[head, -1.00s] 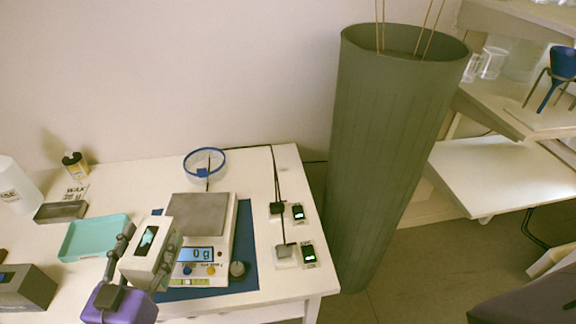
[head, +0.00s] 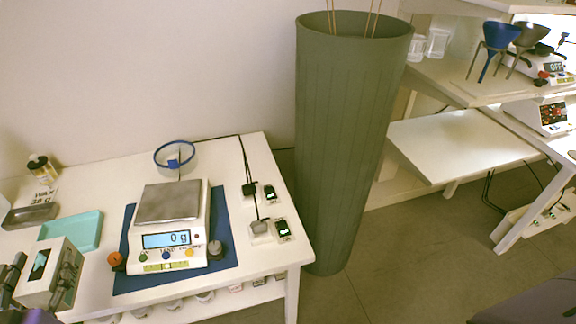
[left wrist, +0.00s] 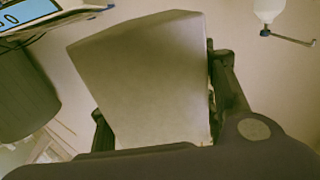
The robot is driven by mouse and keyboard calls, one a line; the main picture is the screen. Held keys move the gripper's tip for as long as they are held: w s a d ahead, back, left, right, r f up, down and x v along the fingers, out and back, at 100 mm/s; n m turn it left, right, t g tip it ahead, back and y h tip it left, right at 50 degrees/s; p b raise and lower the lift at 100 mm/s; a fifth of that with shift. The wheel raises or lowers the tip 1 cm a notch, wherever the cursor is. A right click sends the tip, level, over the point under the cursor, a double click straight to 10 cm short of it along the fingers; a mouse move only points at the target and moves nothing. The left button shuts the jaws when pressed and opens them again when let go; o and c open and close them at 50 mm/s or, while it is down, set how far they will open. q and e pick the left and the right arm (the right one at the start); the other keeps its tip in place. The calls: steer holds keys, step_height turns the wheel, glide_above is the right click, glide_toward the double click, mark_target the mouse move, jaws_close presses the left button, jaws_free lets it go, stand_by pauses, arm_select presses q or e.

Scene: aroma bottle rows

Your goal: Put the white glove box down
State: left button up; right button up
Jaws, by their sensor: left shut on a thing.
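The white glove box (head: 44,272) is at the lower left of the head view, with a dark opening and a teal patch on its face. My left gripper (head: 40,285) is shut on it, with dark fingers on both sides. The box is tilted in the picture and hides part of the table's front edge. In the left wrist view the box (left wrist: 150,80) shows as a plain pale block between the fingers of the left gripper (left wrist: 160,110). I cannot tell how high it is above the table. My right gripper is not in view.
A scale (head: 170,246) reading 0 g stands on a blue mat (head: 225,262). A teal tray (head: 85,230), a dark grey tray (head: 30,216) and a small bottle (head: 41,167) are on the left. A tall green bin (head: 345,140) stands right of the table (head: 270,190).

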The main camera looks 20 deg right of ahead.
arm_select(q)
steer(key=w+a+f, duration=0.1)
steer(key=f, duration=0.1)
steer(key=w+a+f+b, duration=0.1)
steer(key=w+a+f, duration=0.3)
steer(key=f, duration=0.1)
steer(key=shift+b, duration=0.3)
steer(key=shift+f, duration=1.45)
steer(key=shift+f+b, duration=0.15)
steer(key=shift+b, duration=0.2)
steer(key=o, duration=1.4)
